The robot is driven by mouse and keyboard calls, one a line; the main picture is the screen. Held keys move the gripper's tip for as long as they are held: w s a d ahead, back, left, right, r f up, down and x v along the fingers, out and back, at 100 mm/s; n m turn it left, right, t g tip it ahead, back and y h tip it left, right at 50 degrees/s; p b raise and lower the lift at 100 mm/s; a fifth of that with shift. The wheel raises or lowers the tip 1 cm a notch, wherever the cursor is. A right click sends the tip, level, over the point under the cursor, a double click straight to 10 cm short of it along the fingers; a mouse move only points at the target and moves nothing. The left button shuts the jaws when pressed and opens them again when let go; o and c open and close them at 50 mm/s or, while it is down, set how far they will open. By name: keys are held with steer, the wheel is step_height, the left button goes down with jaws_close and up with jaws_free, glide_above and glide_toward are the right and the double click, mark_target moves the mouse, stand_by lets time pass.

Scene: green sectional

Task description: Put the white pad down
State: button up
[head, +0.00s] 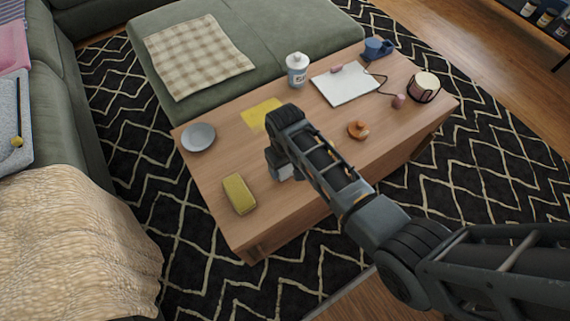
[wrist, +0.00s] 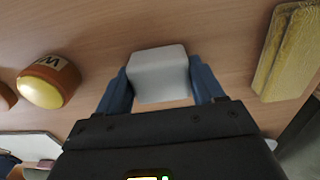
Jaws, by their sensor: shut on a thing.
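The white pad (wrist: 158,72) is a small pale block with rounded edges, held between the two fingers of my gripper (wrist: 160,84) in the wrist view. In the head view my gripper (head: 279,165) is over the near-middle part of the wooden coffee table (head: 212,171), and only a bit of the white pad (head: 284,173) shows below it. My gripper is shut on the pad. The pad is at or just above the tabletop; I cannot tell whether it touches.
A yellow-green case (head: 239,194) lies left of my gripper, and a yellow-topped round item (wrist: 48,81) stands on its other side. A grey plate (head: 198,137), yellow sheet (head: 262,112), bottle (head: 297,71), white board (head: 346,86) and doughnut (head: 358,130) are also on the table.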

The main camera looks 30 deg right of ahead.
steer(key=o, duration=0.9)
steer(key=shift+f, duration=0.1)
steer(key=shift+o, duration=0.2)
step_height(320, 180, up, 12)
steer(key=p, duration=0.3)
